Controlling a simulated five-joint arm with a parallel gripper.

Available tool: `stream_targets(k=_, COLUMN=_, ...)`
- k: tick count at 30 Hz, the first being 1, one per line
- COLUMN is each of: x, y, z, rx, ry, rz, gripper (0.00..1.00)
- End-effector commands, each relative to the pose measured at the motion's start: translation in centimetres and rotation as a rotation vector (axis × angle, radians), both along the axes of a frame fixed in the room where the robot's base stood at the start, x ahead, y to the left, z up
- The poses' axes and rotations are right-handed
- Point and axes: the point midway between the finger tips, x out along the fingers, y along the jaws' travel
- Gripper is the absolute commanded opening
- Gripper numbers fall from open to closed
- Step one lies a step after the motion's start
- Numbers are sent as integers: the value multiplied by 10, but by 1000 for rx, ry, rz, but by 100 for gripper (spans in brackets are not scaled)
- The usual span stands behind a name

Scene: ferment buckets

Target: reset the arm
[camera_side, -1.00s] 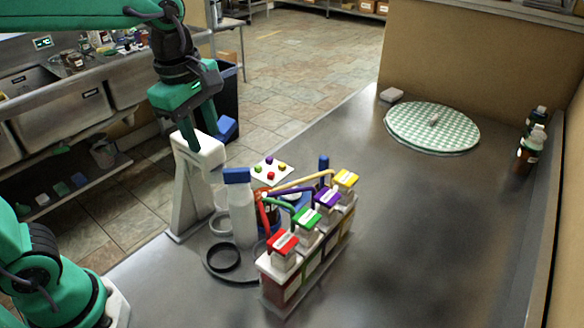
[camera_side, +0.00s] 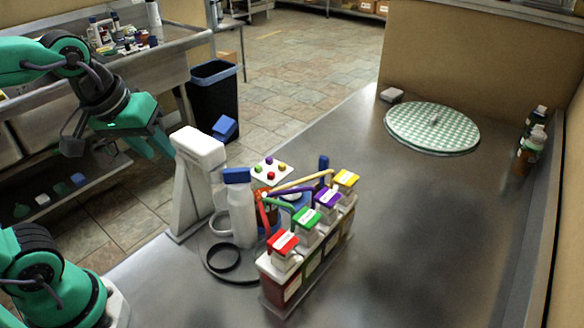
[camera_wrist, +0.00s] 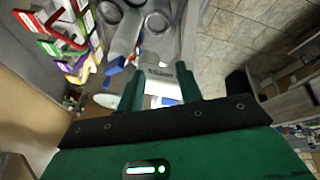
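My gripper (camera_side: 160,150) is raised in the air at the left in the side view, left of the white stand (camera_side: 196,150). In the wrist view my gripper's (camera_wrist: 160,72) two green fingers are spread apart with nothing held between them. The row of buckets stands on the steel table, with red (camera_side: 283,242), green (camera_side: 308,217), purple (camera_side: 327,197) and yellow (camera_side: 346,178) tops. My gripper is clear of the buckets.
A white bottle with a blue cap (camera_side: 238,177) and a black ring (camera_side: 223,257) are between the stand and the buckets. A white board with coloured knobs (camera_side: 272,170) lies behind. A round checked cover (camera_side: 432,128) lies far right. The table's right side is mostly clear.

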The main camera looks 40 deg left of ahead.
Motion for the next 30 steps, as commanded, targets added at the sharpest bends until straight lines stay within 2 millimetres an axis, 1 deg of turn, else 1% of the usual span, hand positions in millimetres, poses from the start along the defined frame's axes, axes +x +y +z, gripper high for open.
stream_targets(k=6, x=-14, y=8, z=-8, rx=116, ry=-59, rz=-228, gripper=35)
stream_targets(k=12, x=-20, y=12, z=-14, rx=192, ry=-91, rz=-364, gripper=35)
stream_targets(k=18, x=-22, y=13, z=-15, rx=215, ry=-97, rz=-403, gripper=35)
stream_targets(k=30, x=-22, y=13, z=-15, rx=214, ry=-96, rz=-402, gripper=35)
